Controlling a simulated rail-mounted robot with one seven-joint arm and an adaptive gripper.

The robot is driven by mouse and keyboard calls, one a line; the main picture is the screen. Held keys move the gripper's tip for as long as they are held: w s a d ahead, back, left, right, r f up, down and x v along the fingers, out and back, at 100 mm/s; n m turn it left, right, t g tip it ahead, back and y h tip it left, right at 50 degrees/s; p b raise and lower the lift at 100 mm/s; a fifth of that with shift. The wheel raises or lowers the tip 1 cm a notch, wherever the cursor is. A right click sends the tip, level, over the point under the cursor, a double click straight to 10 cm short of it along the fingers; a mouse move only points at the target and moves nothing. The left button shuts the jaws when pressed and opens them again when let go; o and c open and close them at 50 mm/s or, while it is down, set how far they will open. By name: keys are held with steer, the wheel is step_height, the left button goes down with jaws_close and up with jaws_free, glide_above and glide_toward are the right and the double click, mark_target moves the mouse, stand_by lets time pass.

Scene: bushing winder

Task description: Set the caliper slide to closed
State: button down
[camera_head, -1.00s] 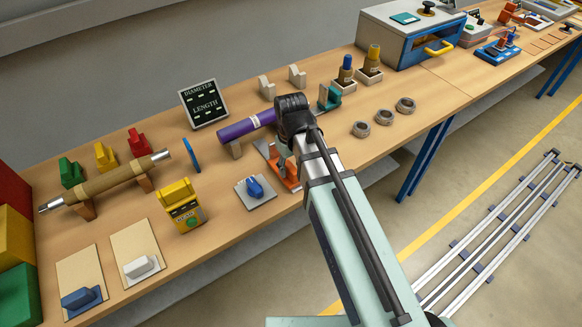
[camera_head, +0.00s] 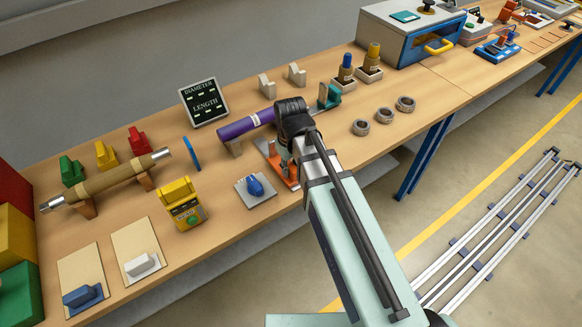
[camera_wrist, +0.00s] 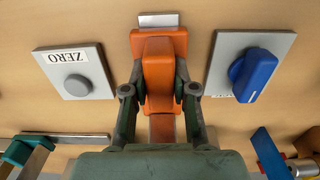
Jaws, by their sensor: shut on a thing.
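The orange slide handle (camera_wrist: 158,75) stands on a short metal strip in the wrist view, between the two fingers of my gripper (camera_wrist: 160,98). The fingers are shut on it. In the head view my gripper hides most of the orange handle (camera_head: 291,183). A purple bushing (camera_head: 245,124) lies on supports to its left. A blue upright plate (camera_head: 192,153) stands beyond the bushing's left end, with a gap between. A teal jaw-like block (camera_head: 331,96) stands past my gripper on the right.
A plate with a blue knob (camera_head: 255,186) lies left of the handle. A ZERO button plate (camera_wrist: 75,72) lies on its other side. A dark DIAMETER and LENGTH display (camera_head: 203,103) stands behind. Several grey rings (camera_head: 383,116) lie to the right.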

mark_target(272, 145)
steer(key=w+a, duration=0.2)
steer(key=w, duration=0.1)
steer(key=w+a, duration=0.2)
steer(key=w, duration=0.1)
steer(key=w+a, duration=0.1)
steer(key=w, duration=0.2)
steer(key=shift+a, duration=0.4)
steer(key=c, duration=0.9)
jaws_free()
steer(key=shift+w+a, duration=0.1)
steer(key=shift+r, duration=0.1)
step_height(272, 145, up, 12)
steer(key=shift+f, duration=0.1)
